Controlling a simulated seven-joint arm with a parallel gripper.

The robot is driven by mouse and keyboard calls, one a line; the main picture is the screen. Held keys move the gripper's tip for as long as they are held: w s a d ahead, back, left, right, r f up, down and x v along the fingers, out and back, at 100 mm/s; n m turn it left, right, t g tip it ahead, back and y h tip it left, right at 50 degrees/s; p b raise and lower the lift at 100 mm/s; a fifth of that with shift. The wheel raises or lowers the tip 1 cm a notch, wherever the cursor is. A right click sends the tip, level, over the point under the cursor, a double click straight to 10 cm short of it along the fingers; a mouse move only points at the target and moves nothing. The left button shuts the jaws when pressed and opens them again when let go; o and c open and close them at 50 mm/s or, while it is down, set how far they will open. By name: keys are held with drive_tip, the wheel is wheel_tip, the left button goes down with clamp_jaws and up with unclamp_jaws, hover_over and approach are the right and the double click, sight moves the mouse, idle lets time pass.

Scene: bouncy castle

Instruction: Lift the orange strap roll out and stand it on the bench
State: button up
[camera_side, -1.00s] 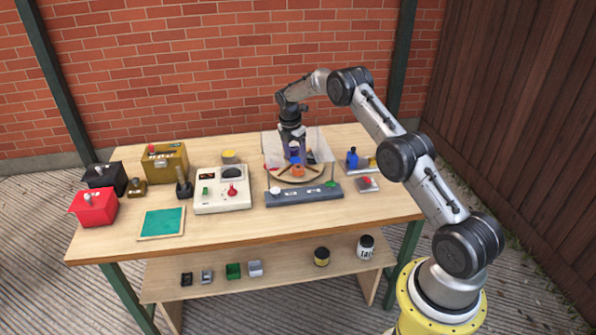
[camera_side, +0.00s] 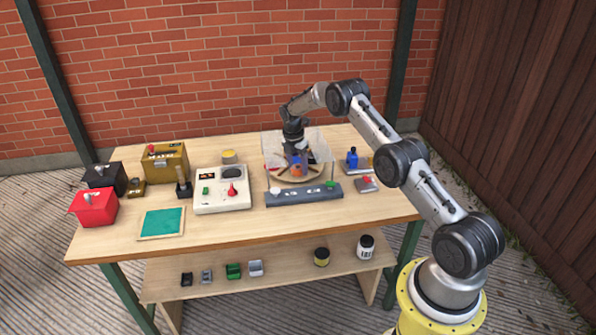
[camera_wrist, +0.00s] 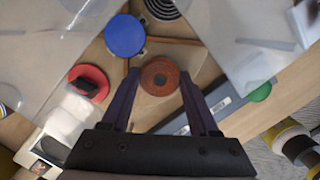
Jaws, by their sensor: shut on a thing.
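The orange strap roll (camera_wrist: 160,76) is round with a dark centre. In the wrist view it sits between the two fingertips of my gripper (camera_wrist: 160,80), which is shut on it. In the side view my gripper (camera_side: 298,164) points down into a round wooden tray with dividers (camera_side: 315,178), and the fingers partly hide the orange roll (camera_side: 296,172). The roll is still low at the tray; I cannot tell whether it touches the tray floor. A blue round item (camera_wrist: 125,35) lies in a neighbouring compartment. The wooden bench (camera_side: 250,229) carries it all.
Clear upright panels (camera_wrist: 240,40) stand around the tray. A grey bar-shaped box (camera_side: 303,196) lies in front, with a blue bottle (camera_side: 352,157) to the right. A beige control box (camera_side: 221,191) and a teal mat (camera_side: 162,222) stand left. Bare bench runs along the front edge.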

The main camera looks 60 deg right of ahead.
sight(298, 166)
drive_tip(key=shift+c, duration=0.7)
drive_tip(key=shift+r, duration=0.1)
drive_tip(key=shift+r, duration=0.5)
wheel_tip(298, 166, up, 2)
drive_tip(key=shift+r, duration=0.1)
drive_tip(key=s+a+r, duration=0.7)
drive_tip(key=s+r, duration=0.3)
drive_tip(key=s, duration=0.2)
wheel_tip(298, 166, up, 8)
drive_tip(key=shift+s+d+f, duration=0.15)
drive_tip(key=shift+f, duration=0.05)
idle(0.7)
